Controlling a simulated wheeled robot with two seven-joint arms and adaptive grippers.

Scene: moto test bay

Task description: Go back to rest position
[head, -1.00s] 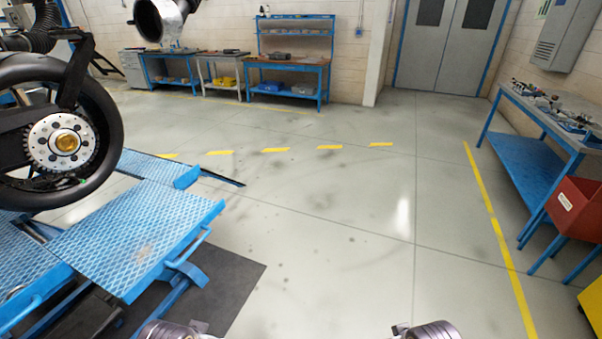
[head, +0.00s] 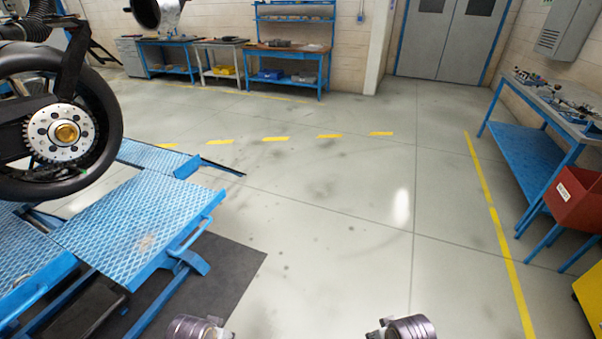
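Two metallic rounded parts of my arms show at the bottom edge of the head view, one left of centre and one right of centre. The fingers of both grippers are out of the picture below. Whether either gripper holds anything cannot be seen. No other object is named by the task.
A motorcycle wheel (head: 62,135) stands over a blue lift platform (head: 140,228) at the left, with a dark mat (head: 232,268) beside it. At the right are a blue workbench (head: 530,150) and a red bin (head: 574,198). The middle floor (head: 330,215) is clear.

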